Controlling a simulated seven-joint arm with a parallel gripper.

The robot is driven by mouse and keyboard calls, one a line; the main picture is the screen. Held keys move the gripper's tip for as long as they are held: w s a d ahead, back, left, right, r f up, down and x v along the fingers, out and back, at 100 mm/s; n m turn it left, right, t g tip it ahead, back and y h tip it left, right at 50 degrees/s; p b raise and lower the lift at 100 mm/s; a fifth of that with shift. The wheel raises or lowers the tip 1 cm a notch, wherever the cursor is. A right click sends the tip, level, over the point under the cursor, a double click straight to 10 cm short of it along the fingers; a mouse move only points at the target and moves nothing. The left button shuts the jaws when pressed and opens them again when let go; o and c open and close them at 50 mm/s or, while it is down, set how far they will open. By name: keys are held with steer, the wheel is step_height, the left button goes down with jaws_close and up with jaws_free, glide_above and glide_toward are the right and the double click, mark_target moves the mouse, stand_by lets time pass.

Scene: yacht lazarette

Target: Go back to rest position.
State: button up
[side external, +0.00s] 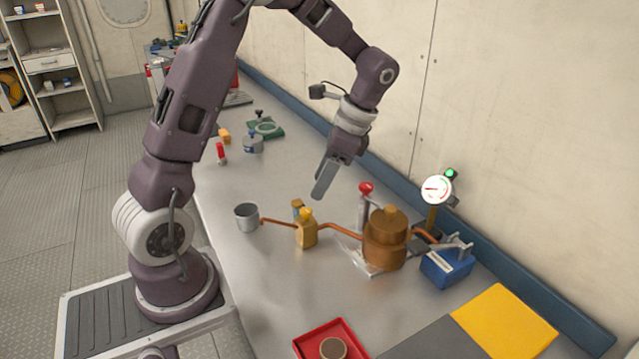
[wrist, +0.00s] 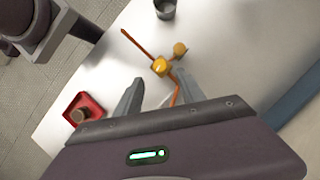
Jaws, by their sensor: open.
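My gripper (side external: 322,180) hangs above the bench, its fingers pointing down, clear of everything below. In the wrist view its two fingers (wrist: 158,96) are spread apart with nothing between them. Below it stands a yellow-brass bottle-like fitting (side external: 306,230) on a copper pipe (side external: 345,229), which also shows in the wrist view (wrist: 160,67). The pipe runs from near a grey metal cup (side external: 247,217) to a copper pot (side external: 385,245) on the right. The cup also shows at the top of the wrist view (wrist: 165,8).
A red-knobbed lever (side external: 366,190), a gauge (side external: 436,189) and a blue box (side external: 446,268) stand around the pot. A red tray (side external: 308,344) holds a round brown item. A yellow mat (side external: 505,320) lies at front right. Small items lie farther back. The wall borders the right side.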

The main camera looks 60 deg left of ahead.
steer(key=s+d+r+n+t+h, duration=0.1)
steer(key=s+d+r+n+t, duration=0.2)
steer(key=s, duration=0.5)
steer(key=s+d+r+n+t+h, duration=0.1)
steer(key=s+d+r+n+t, duration=0.3)
steer(key=s+d+r+t, duration=0.2)
steer(key=s+d+r, duration=0.2)
steer(key=d, duration=0.2)
steer(key=shift+s+d+r+h, duration=0.2)
steer(key=shift+d+r+h, duration=0.1)
